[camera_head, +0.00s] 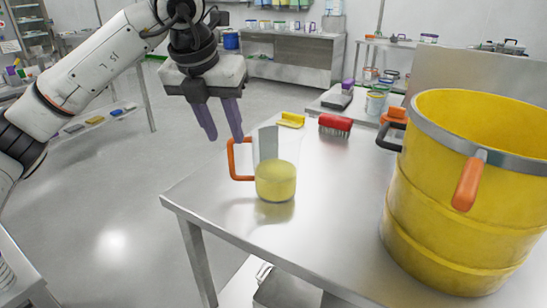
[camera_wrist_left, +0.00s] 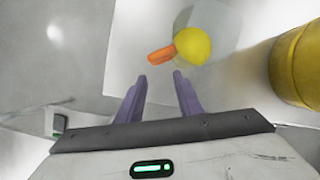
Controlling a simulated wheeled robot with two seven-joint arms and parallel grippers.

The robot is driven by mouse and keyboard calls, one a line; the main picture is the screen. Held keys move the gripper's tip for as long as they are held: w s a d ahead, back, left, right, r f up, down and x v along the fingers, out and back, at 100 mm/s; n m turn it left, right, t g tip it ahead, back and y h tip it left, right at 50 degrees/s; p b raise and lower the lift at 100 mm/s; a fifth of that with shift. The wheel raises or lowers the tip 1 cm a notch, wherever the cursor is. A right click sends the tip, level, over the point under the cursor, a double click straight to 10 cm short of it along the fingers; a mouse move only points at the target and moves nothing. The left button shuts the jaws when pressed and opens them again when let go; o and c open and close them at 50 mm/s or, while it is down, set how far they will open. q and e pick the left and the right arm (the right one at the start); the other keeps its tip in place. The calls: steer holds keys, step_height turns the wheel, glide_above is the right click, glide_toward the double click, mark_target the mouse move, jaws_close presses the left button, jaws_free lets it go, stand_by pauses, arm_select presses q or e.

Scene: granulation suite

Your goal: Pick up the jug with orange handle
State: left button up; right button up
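The clear jug (camera_head: 275,165) with yellow contents stands upright near the left corner of the steel table (camera_head: 330,215). Its orange handle (camera_head: 232,160) points left. My left gripper (camera_head: 220,120) hangs open and empty above and to the left of the handle, its purple fingers pointing down and apart. In the left wrist view the two fingertips (camera_wrist_left: 160,78) stand just short of the orange handle (camera_wrist_left: 162,54), with a gap between. The jug's yellow contents (camera_wrist_left: 192,45) show beyond it. My right gripper is not in view.
A large yellow drum (camera_head: 455,200) with an orange handle stands right of the jug. A red brush (camera_head: 335,124), a yellow brush (camera_head: 291,120) and small tins (camera_head: 376,100) lie behind. The table's left edge is close to the jug; the tabletop around the jug is clear.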

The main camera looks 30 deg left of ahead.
mark_target(229, 152)
arm_select(q)
steer(key=shift+n+y, duration=0.3)
steer(key=shift+w+a+x, duration=0.1)
steer(key=shift+a+x, duration=0.1)
steer(key=shift+x, duration=1.4)
steer(key=shift+w+a+x, duration=0.1)
steer(key=shift+a+x, duration=0.1)
steer(key=shift+x, duration=1.35)
steer(key=shift+w+a+x, duration=0.1)
steer(key=shift+a+x, duration=0.1)
steer(key=shift+x, duration=1.4)
steer(key=shift+r, duration=0.2)
jaws_close()
steer(key=shift+r, duration=0.1)
